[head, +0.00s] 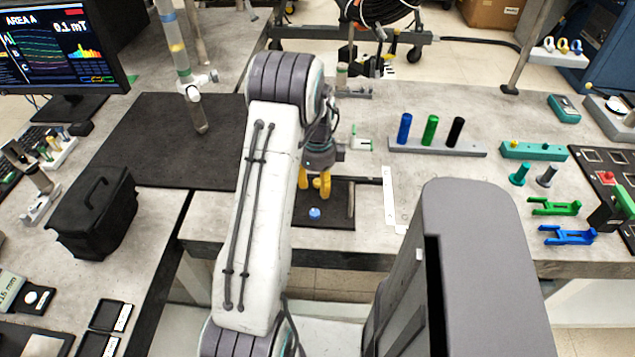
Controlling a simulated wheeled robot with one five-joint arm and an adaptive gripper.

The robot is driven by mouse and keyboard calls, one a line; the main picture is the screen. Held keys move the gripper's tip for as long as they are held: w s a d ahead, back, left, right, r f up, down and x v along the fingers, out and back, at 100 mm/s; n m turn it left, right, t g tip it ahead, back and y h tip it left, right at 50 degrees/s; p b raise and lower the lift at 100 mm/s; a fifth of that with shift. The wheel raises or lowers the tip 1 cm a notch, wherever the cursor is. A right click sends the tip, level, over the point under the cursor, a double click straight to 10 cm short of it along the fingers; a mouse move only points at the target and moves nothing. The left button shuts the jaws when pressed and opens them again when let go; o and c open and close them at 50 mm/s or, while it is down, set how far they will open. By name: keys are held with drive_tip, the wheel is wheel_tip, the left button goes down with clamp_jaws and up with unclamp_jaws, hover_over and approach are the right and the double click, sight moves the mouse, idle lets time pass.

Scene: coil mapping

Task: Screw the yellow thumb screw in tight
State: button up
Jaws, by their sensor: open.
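My gripper (313,186) hangs below my arm over a small dark plate at the middle of the bench, its yellow fingers pointing down. It is open, and I see nothing held in it. A small blue knob (315,213) stands on the dark plate (335,212), just in front of the fingers. I cannot make out a yellow thumb screw there for certain; my gripper and arm may hide it. A small yellow knob (515,145) shows on a teal block (533,152) at the right.
A grey rack (437,147) holds blue, green and black cylinders behind and to the right. A white ruler-like strip (389,195) lies right of the plate. Green (554,207) and blue (568,236) brackets lie at the right. A black case (92,213) stands left.

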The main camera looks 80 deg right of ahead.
wheel_tip(320, 180, up, 12)
idle(0.6)
